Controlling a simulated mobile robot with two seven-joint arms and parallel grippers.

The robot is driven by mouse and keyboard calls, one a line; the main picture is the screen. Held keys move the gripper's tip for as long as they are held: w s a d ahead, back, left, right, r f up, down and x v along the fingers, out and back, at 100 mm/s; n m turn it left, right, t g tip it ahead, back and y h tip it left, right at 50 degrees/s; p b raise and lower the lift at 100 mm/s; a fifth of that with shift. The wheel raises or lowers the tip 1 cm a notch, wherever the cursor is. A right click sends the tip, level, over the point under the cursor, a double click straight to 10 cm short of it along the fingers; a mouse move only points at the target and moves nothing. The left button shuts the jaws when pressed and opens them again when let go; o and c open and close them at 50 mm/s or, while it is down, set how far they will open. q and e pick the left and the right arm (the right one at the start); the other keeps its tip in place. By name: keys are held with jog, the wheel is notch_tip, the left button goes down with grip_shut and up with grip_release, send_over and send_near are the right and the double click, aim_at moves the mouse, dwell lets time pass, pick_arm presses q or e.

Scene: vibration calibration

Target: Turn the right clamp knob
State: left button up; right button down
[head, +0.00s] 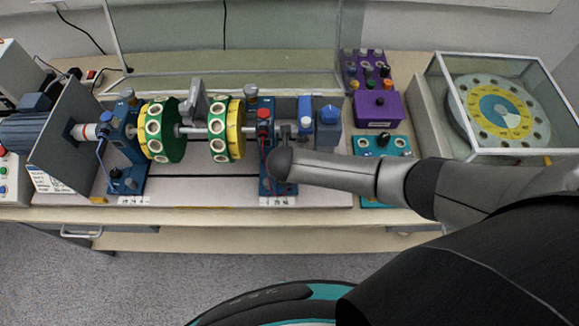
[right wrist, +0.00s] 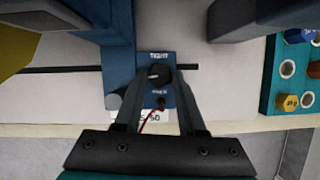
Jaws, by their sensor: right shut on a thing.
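The right clamp knob (right wrist: 160,74) is a small black knob on a blue base plate (right wrist: 171,59) in the right wrist view. A "TIGHT" label is above it and another label, seemingly "FREE", below it. A pale mark on the knob points to the left. My right gripper (right wrist: 159,80) has its two fingers on either side of the knob and is shut on it. In the head view my right wrist (head: 284,165) covers the gripper and knob from above. The right blue bearing stand (head: 265,128) rises behind. My left gripper is in neither view.
A shaft with two green and yellow discs (head: 163,131) runs between the right stand and the left blue stand (head: 122,125). A purple box (head: 378,108) and a teal tray (right wrist: 285,75) lie to the right. A glass-covered dial case (head: 500,105) stands far right.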

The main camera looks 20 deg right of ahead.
jog(key=m, duration=0.2)
jog(key=shift+a+m+g+h+p, duration=0.2)
jog(key=shift+m+g+h+p, duration=0.1)
jog(key=shift+m+h, duration=0.1)
jog(key=m, duration=0.2)
jog(key=shift+w+a+m+g+h, duration=0.1)
jog(key=shift+w+m+g+h, duration=0.05)
jog(key=shift+m+g+h, duration=0.25)
jog(key=m, duration=0.2)
jog(key=shift+w+m+g+h, duration=0.1)
jog(key=shift+m+g+h, duration=0.2)
jog(key=shift+g, duration=0.1)
jog(key=shift+w+m+g+b, duration=0.1)
jog(key=shift+m+g+b, duration=0.5)
jog(key=shift+m, duration=1)
jog(key=shift+h, duration=0.3)
jog(key=shift+c, duration=2.4)
grip_release()
